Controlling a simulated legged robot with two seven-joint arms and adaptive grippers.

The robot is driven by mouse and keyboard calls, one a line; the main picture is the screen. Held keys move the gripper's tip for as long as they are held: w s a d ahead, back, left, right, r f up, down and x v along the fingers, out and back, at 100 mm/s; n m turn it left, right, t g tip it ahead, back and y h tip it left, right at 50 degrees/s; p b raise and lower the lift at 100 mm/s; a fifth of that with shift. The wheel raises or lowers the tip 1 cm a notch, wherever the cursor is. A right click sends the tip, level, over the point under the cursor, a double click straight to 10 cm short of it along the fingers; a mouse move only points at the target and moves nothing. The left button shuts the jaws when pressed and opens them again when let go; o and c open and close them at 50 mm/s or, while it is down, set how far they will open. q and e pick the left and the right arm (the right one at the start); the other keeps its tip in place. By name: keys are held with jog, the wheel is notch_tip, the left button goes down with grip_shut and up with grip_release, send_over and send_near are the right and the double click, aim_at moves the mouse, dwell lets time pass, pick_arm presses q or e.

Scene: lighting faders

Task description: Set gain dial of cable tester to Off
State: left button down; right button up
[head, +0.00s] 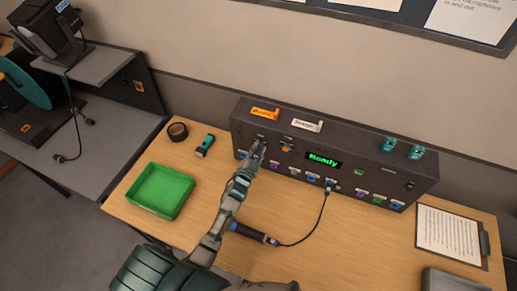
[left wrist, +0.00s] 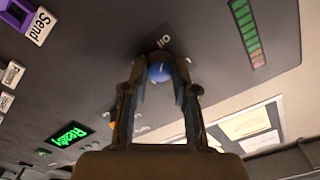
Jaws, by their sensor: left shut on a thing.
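The cable tester (head: 330,165) is a long dark box at the back of the wooden table, with a green "Ready" display (head: 323,160). It also shows in the left wrist view, with its display (left wrist: 68,135) at the lower left. My left gripper (head: 260,150) is at the left part of the tester's front. In the left wrist view, my left gripper (left wrist: 158,76) is shut around a blue round dial (left wrist: 159,71). An "Off" label (left wrist: 165,42) is printed beside the dial. The dial's pointer is hidden. My right gripper is not in view.
A green tray (head: 160,191), a black tape roll (head: 177,131) and a teal torch (head: 205,146) lie on the left of the table. A dark handheld plug (head: 254,233) with a cable to the tester lies in front. A clipboard (head: 449,235) lies at the right.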

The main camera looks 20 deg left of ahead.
pick_arm(q)
jog(key=shift+s+f+n, duration=0.1)
jog(key=shift+f+n, duration=0.2)
jog(key=shift+f, duration=0.1)
jog(key=c, duration=0.9)
grip_release()
jog(key=shift+a+r, duration=0.1)
jog(key=s, duration=1.1)
jog(key=shift+s+d, duration=0.35)
